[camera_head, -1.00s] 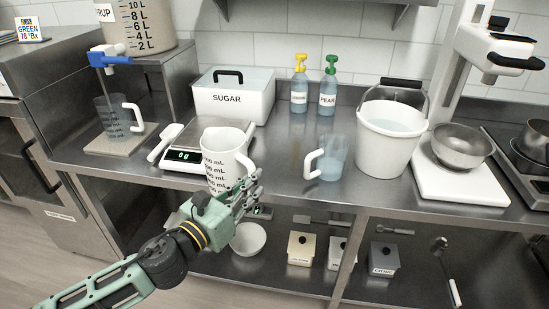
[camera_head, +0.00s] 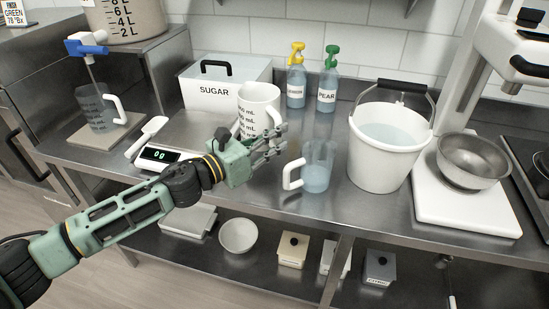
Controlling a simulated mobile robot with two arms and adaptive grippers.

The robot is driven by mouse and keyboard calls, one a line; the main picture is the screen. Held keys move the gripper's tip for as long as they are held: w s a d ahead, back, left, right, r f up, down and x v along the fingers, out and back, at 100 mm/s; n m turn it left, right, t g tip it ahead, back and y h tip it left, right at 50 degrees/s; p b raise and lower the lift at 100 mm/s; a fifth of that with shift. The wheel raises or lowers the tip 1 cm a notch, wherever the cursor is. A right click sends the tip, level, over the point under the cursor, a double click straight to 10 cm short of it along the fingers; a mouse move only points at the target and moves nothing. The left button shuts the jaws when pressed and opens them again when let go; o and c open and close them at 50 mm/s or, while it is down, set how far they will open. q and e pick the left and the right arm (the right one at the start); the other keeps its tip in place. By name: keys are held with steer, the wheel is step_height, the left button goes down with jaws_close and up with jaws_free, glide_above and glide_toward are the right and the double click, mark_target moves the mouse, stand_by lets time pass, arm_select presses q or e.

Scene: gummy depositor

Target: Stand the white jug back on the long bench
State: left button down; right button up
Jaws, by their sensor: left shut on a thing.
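The white jug (camera_head: 258,103) with dark mL markings is upright at the long bench (camera_head: 215,208), between the scale and the clear jug. My left gripper (camera_head: 277,146) is shut on the white jug at its lower front, on the handle side. The gripper hides the jug's base, so I cannot tell whether it touches the bench top. My right gripper is not in view.
A clear jug with liquid (camera_head: 318,170) stands close to the right of my left gripper. A white bucket (camera_head: 385,160) stands further right. The scale (camera_head: 158,157) reads 0 g. The sugar box (camera_head: 205,93) and two pump bottles (camera_head: 327,92) are behind.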

arm_select(q)
steer(key=f, duration=0.7)
steer(key=shift+s+a+f+b, duration=0.25)
steer(key=shift+a+f+b, duration=0.05)
steer(key=shift+a+f, duration=0.1)
steer(key=shift+f, duration=0.15)
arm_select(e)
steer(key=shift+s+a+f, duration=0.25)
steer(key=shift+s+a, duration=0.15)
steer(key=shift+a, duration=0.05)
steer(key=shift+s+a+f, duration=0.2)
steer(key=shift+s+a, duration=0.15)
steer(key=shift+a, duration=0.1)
arm_select(q)
steer(key=c, duration=1.8)
jaws_free()
steer(key=shift+o, duration=0.3)
steer(key=shift+a, duration=0.1)
steer(key=b+v, duration=0.2)
steer(key=v, duration=1)
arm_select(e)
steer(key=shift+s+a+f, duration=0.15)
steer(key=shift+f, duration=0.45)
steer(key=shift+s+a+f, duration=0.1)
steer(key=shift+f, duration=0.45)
